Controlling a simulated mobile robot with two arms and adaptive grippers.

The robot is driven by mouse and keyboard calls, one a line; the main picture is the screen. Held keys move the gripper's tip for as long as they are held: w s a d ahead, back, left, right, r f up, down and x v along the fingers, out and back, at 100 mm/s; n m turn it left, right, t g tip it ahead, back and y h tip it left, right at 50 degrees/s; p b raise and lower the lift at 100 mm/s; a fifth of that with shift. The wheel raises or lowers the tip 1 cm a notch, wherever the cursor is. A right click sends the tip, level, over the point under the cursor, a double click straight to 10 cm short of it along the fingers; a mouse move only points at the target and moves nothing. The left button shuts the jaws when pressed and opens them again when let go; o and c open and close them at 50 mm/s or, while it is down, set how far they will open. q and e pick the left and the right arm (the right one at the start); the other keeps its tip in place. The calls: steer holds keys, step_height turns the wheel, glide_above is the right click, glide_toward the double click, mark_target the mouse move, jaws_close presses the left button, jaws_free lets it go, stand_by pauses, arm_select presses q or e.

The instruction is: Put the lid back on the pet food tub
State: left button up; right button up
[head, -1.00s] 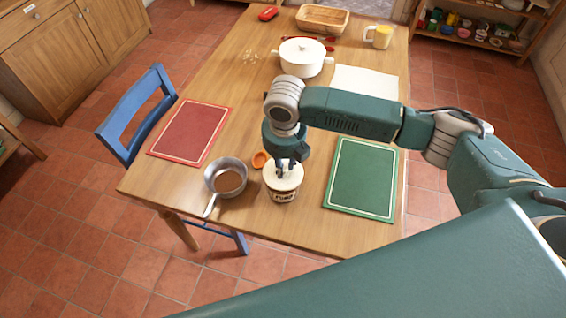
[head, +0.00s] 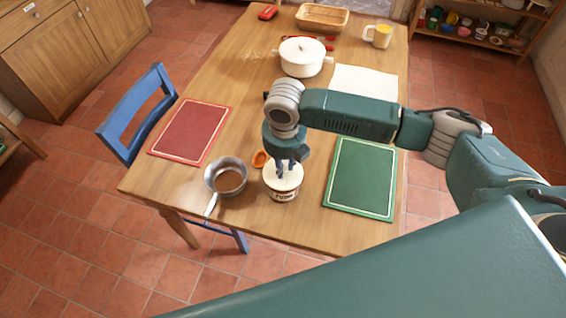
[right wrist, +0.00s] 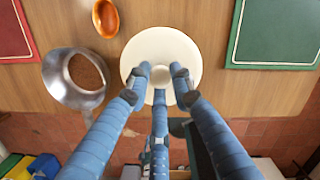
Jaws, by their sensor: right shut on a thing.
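The pet food tub (head: 282,194) is white with dark lettering and stands upright near the table's front edge. The cream round lid (head: 272,180) is level over the tub's mouth; I cannot tell whether it is fully seated. My left gripper is not in view.
A saucepan (head: 213,175) with brown contents stands close left of the tub, with a small orange bowl (head: 260,159) behind. A green mat (head: 361,177) lies right, a red mat (head: 190,131) left. A white pot (head: 302,62) stands farther back. A blue chair (head: 133,110) is at the left.

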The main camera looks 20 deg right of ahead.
steer(key=shift+p, duration=0.4)
stand_by(0.6)
stand_by(0.3)
steer(key=o, duration=1.6)
steer(key=shift+r, duration=0.1)
steer(key=shift+r+p, duration=3.4)
steer(key=shift+p, duration=0.4)
jaws_close()
